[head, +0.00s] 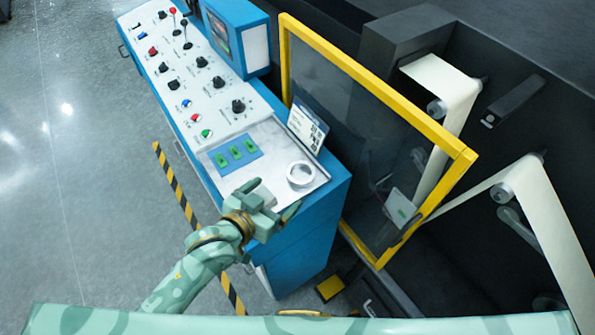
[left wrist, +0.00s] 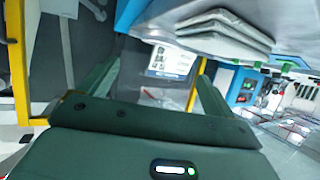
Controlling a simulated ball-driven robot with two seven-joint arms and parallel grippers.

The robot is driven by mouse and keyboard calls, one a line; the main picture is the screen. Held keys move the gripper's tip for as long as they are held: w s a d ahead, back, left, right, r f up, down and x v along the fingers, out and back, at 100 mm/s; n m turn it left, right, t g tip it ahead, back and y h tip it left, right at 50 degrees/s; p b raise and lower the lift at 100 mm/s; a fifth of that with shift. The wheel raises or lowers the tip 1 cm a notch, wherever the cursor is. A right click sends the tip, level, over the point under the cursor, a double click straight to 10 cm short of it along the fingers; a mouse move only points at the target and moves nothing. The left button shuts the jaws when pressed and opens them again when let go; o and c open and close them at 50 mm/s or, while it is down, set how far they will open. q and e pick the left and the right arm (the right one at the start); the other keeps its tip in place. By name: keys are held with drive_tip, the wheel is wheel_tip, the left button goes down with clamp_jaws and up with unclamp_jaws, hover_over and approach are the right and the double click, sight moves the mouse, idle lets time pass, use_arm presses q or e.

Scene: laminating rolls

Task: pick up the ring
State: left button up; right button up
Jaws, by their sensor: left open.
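The ring (head: 300,173) is a pale, round band lying on the light tray top at the near end of the blue console. My left gripper (head: 272,198) is just to the near left of it in the head view, over the tray's front edge. In the left wrist view the two green fingers (left wrist: 153,85) stand wide apart. My right gripper does not show.
A blue pad with several green pieces (head: 235,153) lies left of the ring. A label card (head: 307,128) stands behind it. A yellow-framed clear guard (head: 370,85) rises right of the console (head: 310,215).

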use_arm(q)
approach(307, 167)
drive_tip(key=shift+w+b, duration=0.2)
drive_tip(key=shift+b, duration=0.2)
drive_tip(key=b+x, duration=0.1)
drive_tip(key=x, duration=0.3)
drive_tip(key=shift+w+d+f, duration=0.1)
drive_tip(key=shift+f, duration=0.15)
drive_tip(key=shift+w+d+f, duration=0.15)
drive_tip(key=shift+w+d, duration=0.1)
drive_tip(key=shift+w, duration=0.15)
drive_tip(key=shift+s, duration=0.1)
drive_tip(key=shift+c, duration=0.7)
drive_tip(key=c, duration=1)
drive_tip(key=shift+c, duration=0.2)
